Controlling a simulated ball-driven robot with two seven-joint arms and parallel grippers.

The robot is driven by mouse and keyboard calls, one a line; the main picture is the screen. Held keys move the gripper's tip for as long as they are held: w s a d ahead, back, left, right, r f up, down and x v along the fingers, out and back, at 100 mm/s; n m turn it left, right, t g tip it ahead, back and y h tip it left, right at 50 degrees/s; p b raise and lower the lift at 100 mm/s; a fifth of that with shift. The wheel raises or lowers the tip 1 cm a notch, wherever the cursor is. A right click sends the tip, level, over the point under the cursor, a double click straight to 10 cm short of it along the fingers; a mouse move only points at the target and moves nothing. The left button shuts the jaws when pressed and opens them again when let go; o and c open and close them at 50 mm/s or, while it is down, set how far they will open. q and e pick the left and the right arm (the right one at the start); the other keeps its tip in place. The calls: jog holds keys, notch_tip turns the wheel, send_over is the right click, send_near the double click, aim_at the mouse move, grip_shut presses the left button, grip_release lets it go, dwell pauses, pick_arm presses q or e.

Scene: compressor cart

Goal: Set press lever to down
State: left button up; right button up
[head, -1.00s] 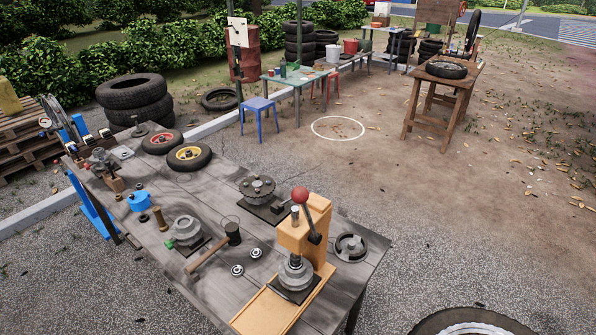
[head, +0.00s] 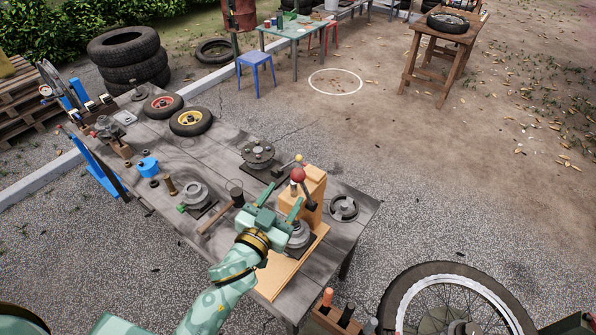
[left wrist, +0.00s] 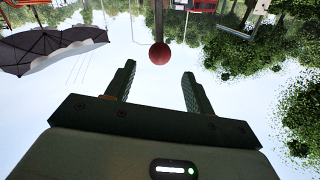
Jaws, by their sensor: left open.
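The orange press (head: 315,187) stands at the near right part of the grey workbench. Its dark lever slopes up to a red ball knob (head: 298,174), so the lever is raised. My left gripper (head: 287,191) is open and empty just in front of the press, its fingers pointing toward the knob. In the left wrist view the red knob (left wrist: 160,53) shows between and beyond the open fingertips (left wrist: 158,68), with its rod running to the top edge. I cannot tell whether anything touches. My right gripper is not in view.
A hammer (head: 221,218), a grey part with a green tip (head: 194,195) and a round flanged part (head: 257,153) lie left of the press. A black ring part (head: 343,208) lies right of it. A spoked wheel (head: 455,300) is at the near right.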

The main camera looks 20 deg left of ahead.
aim_at(295, 181)
pick_arm(q)
jog(key=w, duration=0.2)
jog(key=w+d, duration=0.1)
jog(key=w, duration=0.5)
jog(key=shift+w+d, duration=0.15)
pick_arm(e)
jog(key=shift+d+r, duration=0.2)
